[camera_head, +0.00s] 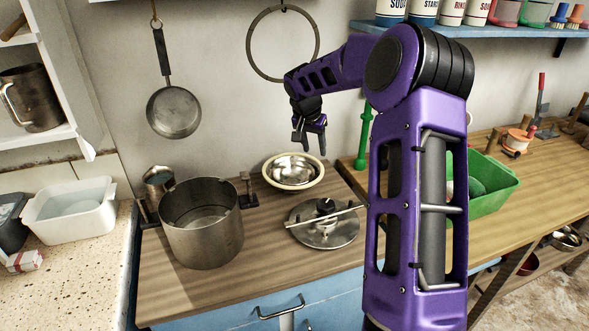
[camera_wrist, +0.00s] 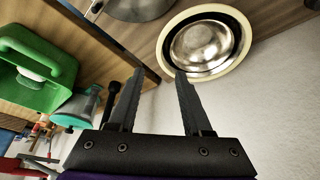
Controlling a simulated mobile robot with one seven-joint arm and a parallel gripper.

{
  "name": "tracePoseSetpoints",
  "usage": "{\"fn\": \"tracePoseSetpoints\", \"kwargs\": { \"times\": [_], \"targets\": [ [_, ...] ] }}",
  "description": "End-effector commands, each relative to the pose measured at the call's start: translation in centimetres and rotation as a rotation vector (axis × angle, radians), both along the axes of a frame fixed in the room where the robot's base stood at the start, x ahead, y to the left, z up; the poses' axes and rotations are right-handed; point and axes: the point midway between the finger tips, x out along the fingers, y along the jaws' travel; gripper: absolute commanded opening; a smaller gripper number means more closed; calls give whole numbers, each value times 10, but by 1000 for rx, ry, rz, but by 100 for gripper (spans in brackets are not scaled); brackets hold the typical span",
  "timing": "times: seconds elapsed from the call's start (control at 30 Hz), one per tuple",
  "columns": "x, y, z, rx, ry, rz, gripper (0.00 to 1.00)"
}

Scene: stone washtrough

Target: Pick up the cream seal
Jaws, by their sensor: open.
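The cream seal (camera_head: 294,188) shows as a pale ring around a shiny steel bowl (camera_head: 292,170) at the back of the wooden worktop. The wrist view shows the ring (camera_wrist: 247,27) at upper right, with a dark gap between it and the steel bowl (camera_wrist: 202,46). I cannot tell whether the ring touches the bowl. My gripper (camera_head: 309,149) is open and empty, above and just behind the ring's right side in the head view. In the wrist view my fingertips (camera_wrist: 160,72) are at the ring's lower left, apart from each other.
A steel pot (camera_head: 202,235) stands left of the bowl. A lid (camera_head: 323,234) with a rod across it lies in front. A large dark ring (camera_head: 250,50) and a pan (camera_head: 174,112) hang on the wall. A green tub (camera_head: 488,198) stands right.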

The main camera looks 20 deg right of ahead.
Motion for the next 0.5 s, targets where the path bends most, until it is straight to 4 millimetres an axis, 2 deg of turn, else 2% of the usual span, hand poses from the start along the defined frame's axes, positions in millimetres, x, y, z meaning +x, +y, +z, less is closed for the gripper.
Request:
{"fn": "tracePoseSetpoints", "kwargs": {
  "times": [0.03,0.23,0.4,0.5],
  "targets": [
    [3,-3,-14,3,4,0,49],
    [14,-15,-52,3,2,-2,49],
    [21,-20,-70,2,1,-1,49],
    [22,-21,-74,1,-1,-1,49]
  ]
}}
